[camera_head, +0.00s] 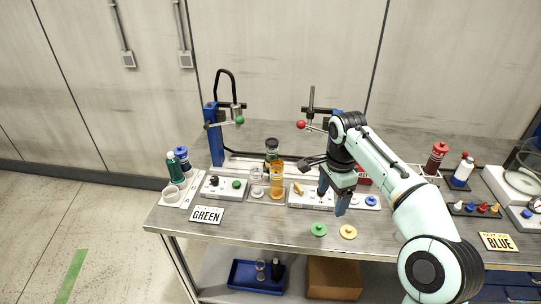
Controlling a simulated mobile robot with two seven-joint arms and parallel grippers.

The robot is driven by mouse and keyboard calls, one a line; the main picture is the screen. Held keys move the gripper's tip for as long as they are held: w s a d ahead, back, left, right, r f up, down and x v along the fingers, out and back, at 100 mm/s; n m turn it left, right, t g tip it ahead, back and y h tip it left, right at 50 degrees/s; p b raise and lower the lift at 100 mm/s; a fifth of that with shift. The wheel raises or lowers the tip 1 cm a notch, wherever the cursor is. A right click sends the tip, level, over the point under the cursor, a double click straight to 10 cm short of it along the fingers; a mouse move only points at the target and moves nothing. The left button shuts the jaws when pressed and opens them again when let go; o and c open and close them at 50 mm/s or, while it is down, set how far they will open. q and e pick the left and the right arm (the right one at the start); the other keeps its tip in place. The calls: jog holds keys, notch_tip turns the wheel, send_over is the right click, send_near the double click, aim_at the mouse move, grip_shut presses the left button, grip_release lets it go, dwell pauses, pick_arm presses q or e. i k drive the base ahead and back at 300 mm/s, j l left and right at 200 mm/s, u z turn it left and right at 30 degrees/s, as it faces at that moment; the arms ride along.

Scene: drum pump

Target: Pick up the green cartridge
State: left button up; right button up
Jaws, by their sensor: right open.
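A green cylinder (173,167), the most cartridge-like green thing, stands upright at the left end of the bench, next to a blue one (183,157). A dark cylinder with some green (272,150) stands behind the orange cylinder (277,180) near the middle; its lower part is hidden. My right gripper (331,198) points down over the middle of the bench, open and empty, well to the right of the green cylinder. It hides part of a white panel (310,197). My left gripper is not in view.
Green (319,229) and yellow (348,232) discs lie near the front edge. A blue press stand (213,135) rises behind. The bench front between sign and discs is clear.

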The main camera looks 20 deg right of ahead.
aim_at(272, 144)
jog(key=i, duration=1.4)
